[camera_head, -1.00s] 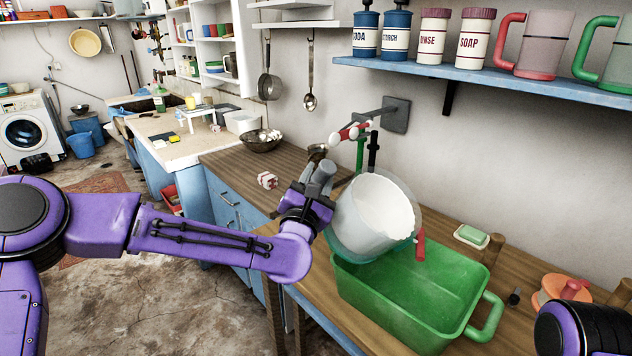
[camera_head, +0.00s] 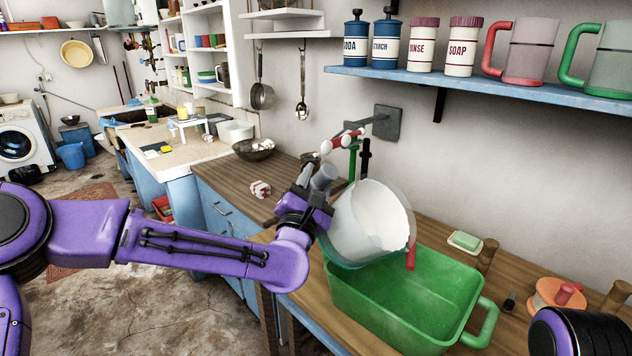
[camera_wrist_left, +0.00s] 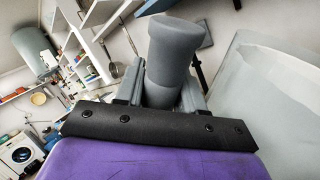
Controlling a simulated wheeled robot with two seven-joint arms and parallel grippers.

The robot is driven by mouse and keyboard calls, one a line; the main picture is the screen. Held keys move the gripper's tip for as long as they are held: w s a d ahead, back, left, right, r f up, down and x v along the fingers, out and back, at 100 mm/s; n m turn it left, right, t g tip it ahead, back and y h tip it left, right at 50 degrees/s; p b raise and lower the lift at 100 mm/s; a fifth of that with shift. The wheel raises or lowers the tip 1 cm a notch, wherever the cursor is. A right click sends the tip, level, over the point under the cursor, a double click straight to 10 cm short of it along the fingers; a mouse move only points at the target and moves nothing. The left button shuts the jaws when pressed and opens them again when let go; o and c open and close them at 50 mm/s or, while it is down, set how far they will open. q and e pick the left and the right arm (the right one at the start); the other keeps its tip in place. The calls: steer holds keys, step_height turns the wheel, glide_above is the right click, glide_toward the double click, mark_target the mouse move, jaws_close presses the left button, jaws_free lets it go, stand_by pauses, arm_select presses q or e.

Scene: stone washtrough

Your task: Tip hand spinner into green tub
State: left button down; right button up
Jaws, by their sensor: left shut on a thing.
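The hand spinner (camera_head: 345,222) is a translucent grey tub with a white inner drum and a red crank. It is tilted, with its mouth facing right and toward me, over the far left end of the green tub (camera_head: 440,325). The green tub stands on the wooden counter, and its visible inside looks empty. My left gripper (camera_head: 318,184) is at the spinner's left side, shut on its grey handle. In the left wrist view the handle (camera_wrist_left: 178,45) sits between the fingers, with the spinner's pale wall (camera_wrist_left: 265,105) at right. My right gripper is out of view.
A wall tap with a red handle (camera_head: 345,139) stands close behind the spinner. A soap dish (camera_head: 465,241) and an orange reel (camera_head: 555,296) lie right of the tub. A blue shelf (camera_head: 460,84) with canisters and mugs hangs above. A red-and-white bundle (camera_head: 260,189) lies left.

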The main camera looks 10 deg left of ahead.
mark_target(327, 170)
arm_select(q)
steer(key=shift+r, duration=0.1)
steer(key=shift+s+d+r+m+t+h, duration=0.1)
steer(key=shift+s+d+r+m+h, duration=0.15)
steer(key=shift+d+r+m, duration=0.2)
steer(key=shift+s+d+r+m+t+h, duration=0.15)
steer(key=shift+d+r+m+h, duration=0.2)
steer(key=shift+r, duration=0.2)
steer(key=shift+s+d+r+m+t+h, duration=0.1)
steer(key=shift+s+d+r+m+h, duration=0.1)
steer(key=shift+d+r+m, duration=0.25)
steer(key=shift+a, duration=0.1)
steer(key=shift+s+d+r+m+h, duration=0.35)
steer(key=shift+d+r+m+h, duration=0.1)
steer(key=shift+d+r+m, duration=0.3)
steer(key=shift+s+d+r+m+h, duration=0.3)
steer(key=shift+d+r+m+h, duration=0.25)
steer(key=shift+m, duration=0.25)
steer(key=shift+d, duration=0.1)
steer(key=shift+s+d+r+m+h+b, duration=0.1)
steer(key=shift+s+d+r+m+h, duration=0.2)
steer(key=shift+d+m, duration=0.2)
steer(key=shift+s+d+r+m+h+b, duration=0.15)
steer(key=shift+d+r+m, duration=0.2)
steer(key=shift+m, duration=0.2)
steer(key=shift+s+d+r+m+h+b, duration=0.1)
steer(key=shift+s+d+r+m+h, duration=0.15)
steer(key=shift+d+m, duration=0.3)
